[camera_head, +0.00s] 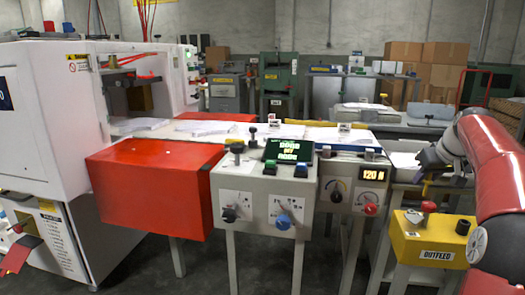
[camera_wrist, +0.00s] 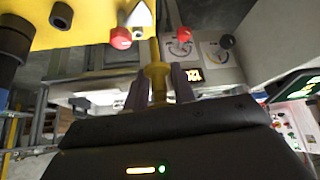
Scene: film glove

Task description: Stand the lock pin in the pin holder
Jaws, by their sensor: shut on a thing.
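My gripper (camera_head: 426,172) is shut on the lock pin, a yellow rod with a thicker collar. The wrist view shows the pin (camera_wrist: 157,78) upright in the picture between the two grey fingers of my gripper (camera_wrist: 160,85). In the head view the pin (camera_head: 426,188) shows small below the fingers, above the left part of the yellow OUTFEED box (camera_head: 425,251). A black open-topped cylinder (camera_head: 463,227) on the right of that box appears to be the pin holder. It seems to be the black cylinder (camera_wrist: 12,42) at upper left in the wrist view. The pin is apart from it.
A red mushroom button (camera_head: 428,206) stands on the OUTFEED box near the pin. A grey control panel (camera_head: 262,205) with knobs and a screen stands left of it. A red cover (camera_head: 150,190) and a white machine (camera_head: 60,120) are further left.

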